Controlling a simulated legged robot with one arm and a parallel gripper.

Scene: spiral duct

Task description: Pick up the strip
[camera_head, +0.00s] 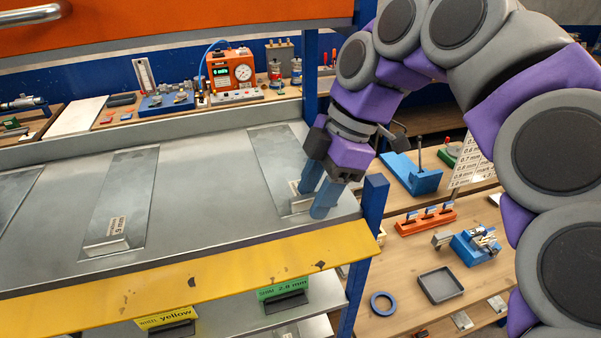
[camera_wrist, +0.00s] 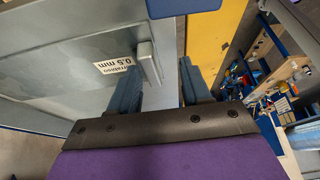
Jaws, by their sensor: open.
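Several grey metal strips lie on the sloping shelf. The right strip (camera_head: 272,160) runs down to an upturned end by my gripper (camera_head: 312,202). The middle strip (camera_head: 120,195) has a white label and an upturned end near the shelf's front. My gripper has two blue fingers, open, pointing down at the right strip's front end. In the wrist view, a strip (camera_wrist: 85,75) with a white "0.5 mm" label (camera_wrist: 113,65) has its upturned end (camera_wrist: 149,64) in line with the finger gap. No contact is clear. The fingers partly hide this end in the head view.
A yellow rail (camera_head: 190,275) edges the shelf front, with a blue post (camera_head: 365,225) just right of my gripper. A wooden bench (camera_head: 440,270) with a blue ring, tray and tools lies right and lower. An orange meter (camera_head: 231,72) stands behind.

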